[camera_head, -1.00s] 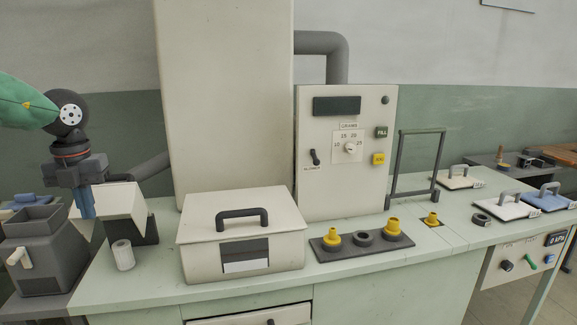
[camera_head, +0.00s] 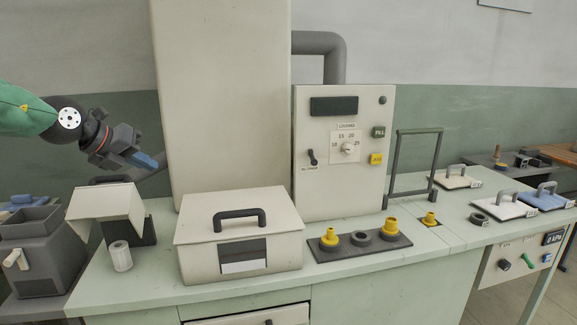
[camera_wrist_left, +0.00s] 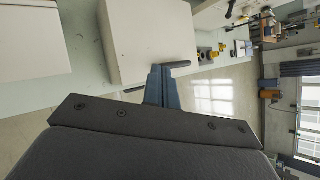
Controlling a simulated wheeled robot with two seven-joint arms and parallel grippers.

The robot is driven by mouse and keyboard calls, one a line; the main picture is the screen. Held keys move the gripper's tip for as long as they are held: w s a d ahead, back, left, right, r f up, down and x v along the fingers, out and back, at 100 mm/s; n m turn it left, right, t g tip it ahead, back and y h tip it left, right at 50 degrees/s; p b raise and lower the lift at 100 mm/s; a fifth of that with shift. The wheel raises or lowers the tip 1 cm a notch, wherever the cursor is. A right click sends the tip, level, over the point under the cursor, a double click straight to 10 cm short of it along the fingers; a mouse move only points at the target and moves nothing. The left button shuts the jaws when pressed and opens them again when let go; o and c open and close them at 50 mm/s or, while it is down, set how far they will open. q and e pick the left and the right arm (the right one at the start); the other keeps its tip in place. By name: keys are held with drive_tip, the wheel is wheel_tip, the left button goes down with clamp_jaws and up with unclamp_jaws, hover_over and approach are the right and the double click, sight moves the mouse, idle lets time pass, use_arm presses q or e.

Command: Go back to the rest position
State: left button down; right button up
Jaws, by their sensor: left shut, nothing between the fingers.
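My left gripper (camera_head: 148,161) is in the head view at the left, raised above the counter and pointing down to the right. Its blue fingers are together with nothing between them; they also show closed in the left wrist view (camera_wrist_left: 163,88). Below it is a small box with a tilted cream lid (camera_head: 106,203) and a dark handle; the gripper is apart from it. My right gripper is in neither view.
A cream lidded box (camera_head: 238,238) stands on the pale green counter (camera_head: 375,290), before a tall cabinet (camera_head: 222,90) and a control panel (camera_head: 345,190). A grey hopper (camera_head: 38,255) and a white roll (camera_head: 121,256) stand at left. Air above the counter's front is free.

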use_arm(q)
drive_tip(key=w+a+r+n+t, duration=0.35)
drive_tip(key=a+n+t, duration=0.25)
drive_tip(key=a+t, duration=0.25)
drive_tip(key=s+a+f+n+t+y+p, duration=0.1)
drive_tip(key=s+a+f+n+y, duration=0.1)
drive_tip(key=a+f+n+y, duration=0.3)
drive_tip(key=s+a+f+n+t+y, duration=0.1)
drive_tip(key=s+a+f+n+y, duration=0.25)
drive_tip(key=a+y, duration=0.2)
drive_tip(key=s+a+f+n+g+y+p, duration=0.1)
drive_tip(key=s+a+f+n+g+y, duration=0.15)
drive_tip(key=s+f+n+g, duration=0.75)
drive_tip(key=s+a+f+n+t+y+p, duration=0.1)
drive_tip(key=s+a+f+y+p, duration=0.3)
drive_tip(key=f, duration=1.2)
drive_tip(key=s+d+f+n+g+h, duration=0.4)
drive_tip(key=s+d+f+g+h, duration=0.15)
drive_tip(key=s+d+f, duration=1)
drive_tip(key=s+d+f+n+g+h+p, duration=0.1)
drive_tip(key=s+d, duration=0.4)
drive_tip(key=d, duration=0.9)
drive_tip(key=s+d+f+n+h+p, duration=0.1)
drive_tip(key=s+d+n+h+p, duration=0.2)
drive_tip(key=d, duration=1.1)
drive_tip(key=s+h, duration=0.2)
drive_tip(key=h, duration=0.1)
drive_tip(key=shift+d+f+g, duration=0.2)
drive_tip(key=shift+f+g, duration=0.1)
drive_tip(key=shift+g, duration=0.1)
